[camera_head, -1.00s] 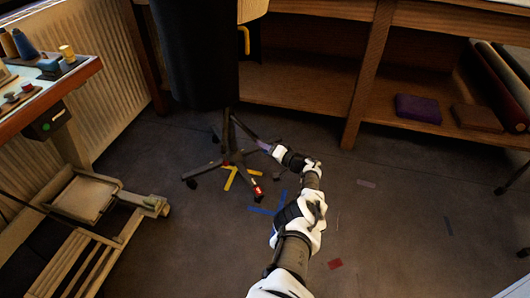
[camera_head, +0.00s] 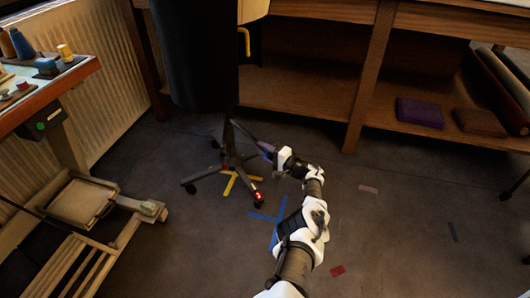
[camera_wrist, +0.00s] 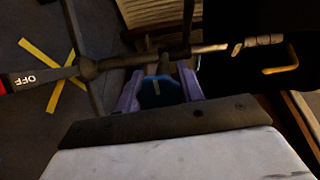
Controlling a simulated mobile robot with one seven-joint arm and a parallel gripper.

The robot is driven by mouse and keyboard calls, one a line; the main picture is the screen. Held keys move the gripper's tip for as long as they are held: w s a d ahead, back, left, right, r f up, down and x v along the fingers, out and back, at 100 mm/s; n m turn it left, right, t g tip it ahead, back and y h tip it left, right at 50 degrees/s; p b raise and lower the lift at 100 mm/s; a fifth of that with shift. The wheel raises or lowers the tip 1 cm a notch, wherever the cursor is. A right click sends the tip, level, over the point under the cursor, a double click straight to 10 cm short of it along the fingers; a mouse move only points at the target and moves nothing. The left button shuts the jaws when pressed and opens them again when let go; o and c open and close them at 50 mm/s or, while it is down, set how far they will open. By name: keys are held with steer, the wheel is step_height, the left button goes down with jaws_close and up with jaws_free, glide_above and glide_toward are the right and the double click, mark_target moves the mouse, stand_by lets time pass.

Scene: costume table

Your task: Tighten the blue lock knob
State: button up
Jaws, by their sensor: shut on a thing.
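The black dress form (camera_head: 205,55) stands on a pole with a legged, wheeled base (camera_head: 232,160). My gripper (camera_head: 267,152) reaches low beside the pole from the right. In the wrist view, the purple fingers of my gripper (camera_wrist: 159,92) are on either side of the blue lock knob (camera_wrist: 160,94) and shut on it. Only part of the knob shows between the fingers. The stand's pole (camera_wrist: 210,48) runs across the wrist view just beyond the knob. In the head view the knob is too small and covered to make out.
A slatted wooden frame (camera_head: 75,255) is at lower left. Yellow tape (camera_head: 241,181) and blue tape (camera_head: 268,216) mark the floor. The floor at right is mostly open.

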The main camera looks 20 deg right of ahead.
steer(key=o, duration=1)
steer(key=shift+d, duration=0.1)
steer(key=p+v, duration=0.5)
steer(key=v, duration=0.8)
steer(key=shift+s+d, duration=0.25)
steer(key=shift+s, duration=0.05)
